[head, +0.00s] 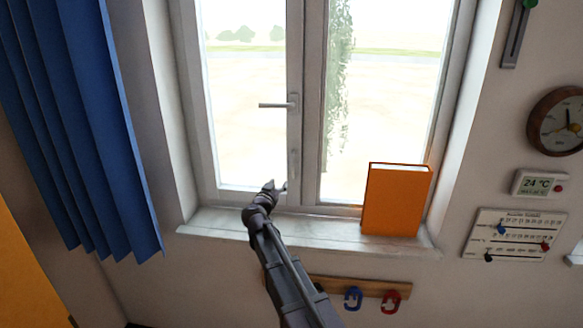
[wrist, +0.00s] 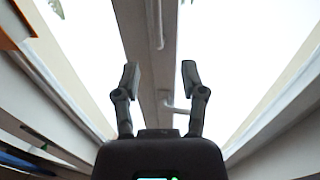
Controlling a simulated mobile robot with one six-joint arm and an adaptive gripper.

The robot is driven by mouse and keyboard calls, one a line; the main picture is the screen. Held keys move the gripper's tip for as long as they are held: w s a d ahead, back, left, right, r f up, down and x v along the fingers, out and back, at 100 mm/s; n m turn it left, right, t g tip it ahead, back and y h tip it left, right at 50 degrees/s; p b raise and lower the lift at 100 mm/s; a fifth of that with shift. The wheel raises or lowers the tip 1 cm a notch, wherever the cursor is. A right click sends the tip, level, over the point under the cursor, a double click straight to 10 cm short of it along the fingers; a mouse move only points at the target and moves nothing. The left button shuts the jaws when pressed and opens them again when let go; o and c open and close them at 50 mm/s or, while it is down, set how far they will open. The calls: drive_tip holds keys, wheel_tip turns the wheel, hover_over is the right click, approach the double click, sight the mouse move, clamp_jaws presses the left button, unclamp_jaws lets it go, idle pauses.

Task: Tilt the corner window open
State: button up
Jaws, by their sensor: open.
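The corner window (head: 297,60) has two panes and is shut as far as I can see. Its lever handle (head: 278,105) sits on the middle post and points level to the left. In the wrist view the handle (wrist: 178,110) shows beyond my fingers, pointing right, as that view is turned over. My gripper (head: 278,187) is below the handle, near the foot of the middle post and just above the sill, apart from the handle. In the wrist view the gripper (wrist: 160,73) is open, with nothing between its fingers.
An orange book (head: 396,200) stands on the right of the sill (head: 220,222). A slim upright fitting (head: 293,164) sits lower on the middle post. A blue curtain (head: 75,120) hangs at the left. A hook rail (head: 330,286) is below the sill. The sill's left part is clear.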

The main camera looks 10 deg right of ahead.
sight(292, 174)
drive_tip(key=shift+d, duration=0.15)
drive_tip(key=shift+w, duration=0.1)
drive_tip(key=x, duration=1.3)
drive_tip(key=shift+w+d, duration=0.25)
clamp_jaws()
